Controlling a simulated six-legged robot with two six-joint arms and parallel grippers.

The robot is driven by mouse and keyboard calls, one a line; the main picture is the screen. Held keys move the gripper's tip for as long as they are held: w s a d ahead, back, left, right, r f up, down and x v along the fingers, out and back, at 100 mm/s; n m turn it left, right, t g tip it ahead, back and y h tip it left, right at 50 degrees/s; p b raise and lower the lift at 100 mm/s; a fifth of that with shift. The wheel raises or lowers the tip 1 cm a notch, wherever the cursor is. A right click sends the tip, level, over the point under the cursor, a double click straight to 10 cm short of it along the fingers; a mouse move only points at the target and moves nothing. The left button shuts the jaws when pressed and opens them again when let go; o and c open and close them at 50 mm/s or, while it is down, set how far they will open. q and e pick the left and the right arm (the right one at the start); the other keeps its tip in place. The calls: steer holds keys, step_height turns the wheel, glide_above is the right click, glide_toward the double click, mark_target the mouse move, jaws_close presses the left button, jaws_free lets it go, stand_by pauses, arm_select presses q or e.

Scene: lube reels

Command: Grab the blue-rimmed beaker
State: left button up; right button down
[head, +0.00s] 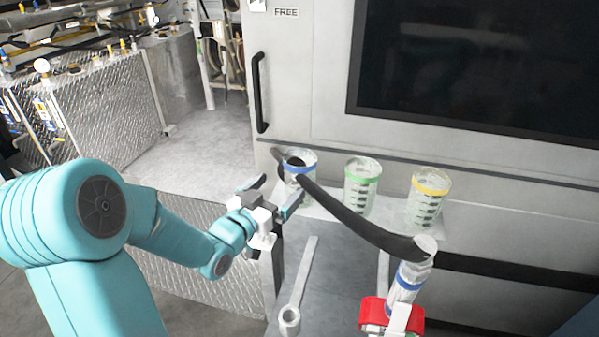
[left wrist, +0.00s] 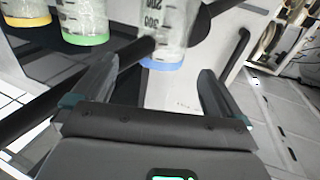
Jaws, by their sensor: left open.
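The blue-rimmed beaker (head: 300,167) is a clear cup with dark markings, at the left end of a row of three on a ledge by the cabinet. A black hose crosses in front of it and hides part of it. My left gripper (head: 275,195) is open just left of and below it in the head view. In the left wrist view the beaker (left wrist: 168,42) appears upside down, its blue rim between the directions of the two fingertips (left wrist: 157,68). The fingers look apart from it, though depth is hard to judge. My right gripper is not in view.
A green-rimmed beaker (head: 361,190) and a yellow-rimmed beaker (head: 428,202) stand to the right. The black hose (head: 355,222) runs down right to a fitting with a red part (head: 376,312). A grey cabinet with a black handle (head: 259,92) stands behind.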

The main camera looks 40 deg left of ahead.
mark_target(293, 175)
arm_select(q)
steer(key=w, duration=0.2)
steer(key=w+a, duration=0.1)
steer(key=w, duration=0.2)
steer(key=shift+f+p, duration=0.15)
steer(key=shift+p, duration=0.25)
steer(key=shift+w+a+p, duration=0.1)
steer(key=shift+w+p, duration=0.2)
steer(key=shift+w, duration=0.05)
steer(key=w, duration=0.1)
steer(key=w+a+p, duration=0.1)
steer(key=w, duration=0.2)
steer(key=shift+w+a+f+p, duration=0.15)
steer(key=shift+w+f+p, duration=0.15)
steer(key=shift+w+p, duration=0.05)
steer(key=shift+s+r, duration=0.15)
steer(key=shift+s, duration=0.05)
steer(key=shift+w, duration=0.15)
steer(key=c, duration=0.9)
